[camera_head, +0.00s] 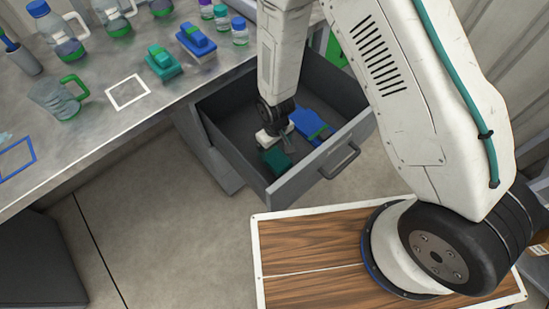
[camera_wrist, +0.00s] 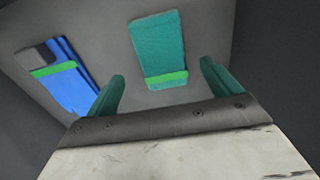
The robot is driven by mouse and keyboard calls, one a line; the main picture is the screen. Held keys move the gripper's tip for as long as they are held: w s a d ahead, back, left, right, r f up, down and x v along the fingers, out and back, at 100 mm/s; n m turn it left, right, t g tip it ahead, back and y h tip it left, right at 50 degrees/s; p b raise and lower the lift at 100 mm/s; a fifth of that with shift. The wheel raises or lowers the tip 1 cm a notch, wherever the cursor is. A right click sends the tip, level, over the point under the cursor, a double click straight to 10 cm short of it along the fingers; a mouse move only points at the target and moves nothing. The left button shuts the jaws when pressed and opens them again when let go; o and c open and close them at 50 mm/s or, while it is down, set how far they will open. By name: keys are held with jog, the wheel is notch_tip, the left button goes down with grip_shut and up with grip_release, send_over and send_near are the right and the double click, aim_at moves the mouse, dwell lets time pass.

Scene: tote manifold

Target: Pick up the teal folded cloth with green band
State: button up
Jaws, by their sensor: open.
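The teal folded cloth with a green band (camera_wrist: 157,45) lies on the drawer floor, ahead of my gripper in the wrist view. In the head view the teal cloth (camera_head: 275,160) lies near the drawer's front, partly hidden by my gripper. My gripper (camera_wrist: 162,92) is open, with its two teal fingers apart and nothing between them. In the head view my gripper (camera_head: 281,143) reaches down into the drawer beside the cloth. A blue folded cloth with a green band (camera_wrist: 70,78) lies to the left in the wrist view, and right of my gripper in the head view (camera_head: 309,124).
The open grey drawer (camera_head: 318,172) has walls around both cloths and a handle (camera_head: 341,160) in front. The metal bench (camera_head: 100,130) holds bottles, a green-handled jug (camera_head: 60,98), and teal (camera_head: 162,62) and blue (camera_head: 196,42) items. The floor left of the drawer is clear.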

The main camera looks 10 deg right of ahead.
aim_at(274, 156)
jog(key=shift+a+f, duration=0.15)
jog(key=shift+f, duration=3.05)
jog(key=c, duration=1.1)
